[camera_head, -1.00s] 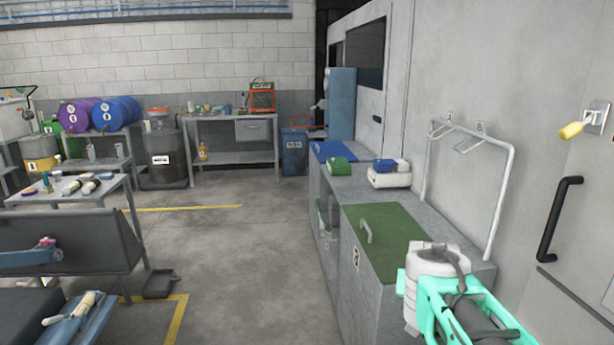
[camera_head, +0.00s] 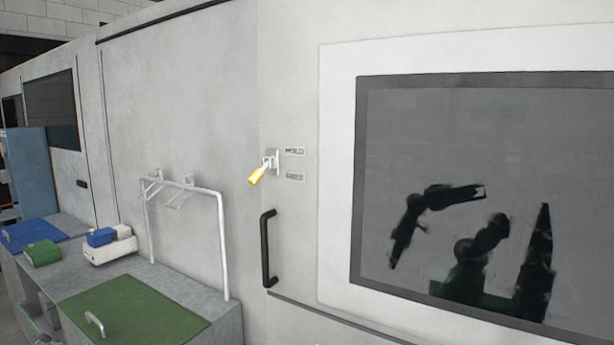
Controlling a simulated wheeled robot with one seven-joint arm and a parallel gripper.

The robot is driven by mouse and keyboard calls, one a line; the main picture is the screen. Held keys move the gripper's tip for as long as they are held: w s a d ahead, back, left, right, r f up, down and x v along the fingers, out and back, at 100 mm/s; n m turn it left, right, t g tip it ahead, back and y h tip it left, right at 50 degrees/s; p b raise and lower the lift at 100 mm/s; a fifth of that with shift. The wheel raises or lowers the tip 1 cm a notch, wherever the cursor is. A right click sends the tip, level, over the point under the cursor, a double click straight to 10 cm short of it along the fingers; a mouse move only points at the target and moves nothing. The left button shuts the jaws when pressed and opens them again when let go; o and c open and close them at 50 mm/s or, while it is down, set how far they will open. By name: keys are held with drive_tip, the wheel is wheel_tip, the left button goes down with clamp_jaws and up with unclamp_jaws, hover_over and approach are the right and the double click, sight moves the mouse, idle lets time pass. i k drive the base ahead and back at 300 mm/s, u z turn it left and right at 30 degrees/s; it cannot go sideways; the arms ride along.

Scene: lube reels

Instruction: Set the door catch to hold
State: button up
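The door catch (camera_head: 271,162) is a small metal plate on the pale door, with a yellow-tipped lever (camera_head: 257,176) pointing down and to the left. Two small labels sit to its right. The upper one reads HOLD (camera_head: 294,151); the lower label (camera_head: 295,177) is too blurred to read surely. A black door handle (camera_head: 267,248) is below the catch. My gripper is not in view directly; dark arm-like shapes show as a reflection in the door's window, too unclear to tell the gripper's state.
The dark window (camera_head: 480,190) in a grey frame fills the right side. At lower left a grey counter (camera_head: 225,310) carries a green lid (camera_head: 140,312), a metal tube rack (camera_head: 222,240), and blue, green and white items. The wall around the catch is clear.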

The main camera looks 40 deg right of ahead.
sight(256, 177)
drive_tip(key=z, duration=1.15)
drive_tip(key=k, duration=0.25)
drive_tip(key=u, duration=1)
drive_tip(key=i, duration=0.15)
drive_tip(key=z, duration=0.7)
